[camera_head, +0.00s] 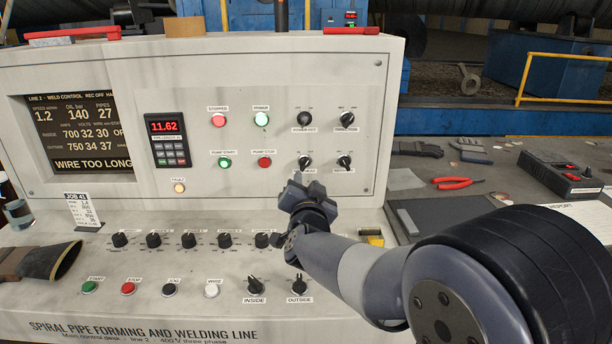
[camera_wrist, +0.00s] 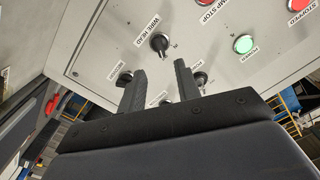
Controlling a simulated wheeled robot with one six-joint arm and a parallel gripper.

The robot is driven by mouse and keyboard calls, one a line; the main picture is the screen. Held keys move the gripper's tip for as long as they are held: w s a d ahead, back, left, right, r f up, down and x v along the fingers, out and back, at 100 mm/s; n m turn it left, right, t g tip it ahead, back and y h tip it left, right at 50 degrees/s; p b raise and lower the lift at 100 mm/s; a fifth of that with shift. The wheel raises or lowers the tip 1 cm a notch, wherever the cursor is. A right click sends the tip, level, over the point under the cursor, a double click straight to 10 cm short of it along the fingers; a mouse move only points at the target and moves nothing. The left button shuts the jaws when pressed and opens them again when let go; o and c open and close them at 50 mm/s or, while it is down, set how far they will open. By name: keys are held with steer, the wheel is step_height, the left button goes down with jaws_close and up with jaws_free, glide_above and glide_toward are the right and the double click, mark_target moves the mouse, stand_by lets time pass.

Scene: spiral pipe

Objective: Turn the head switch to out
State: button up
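The wire head switch (camera_head: 305,162) is a black rotary knob on the sloped grey panel, lower left in a group of knobs at the panel's right. It also shows in the wrist view (camera_wrist: 159,43), beside its "WIRE HEAD" label, beyond and above the fingertips. Its position marks are too small to read. My gripper (camera_head: 304,192) is just below and in front of this knob in the head view, partly covering its label. In the wrist view my gripper (camera_wrist: 160,76) is open, its two fingers apart with nothing between them. The fingers look clear of the knob.
A recorder knob (camera_wrist: 125,76) and a power knob (camera_wrist: 200,78) are close to the fingers. The red pump stop button (camera_head: 264,162) is left of the switch. A row of knobs (camera_head: 188,240) lines the lower desk. A side table with red pliers (camera_head: 458,183) stands right.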

mark_target(306, 166)
steer(key=shift+s, duration=1.1)
steer(key=w, duration=1.1)
steer(key=shift+p, duration=0.35)
steer(key=shift+s, duration=0.1)
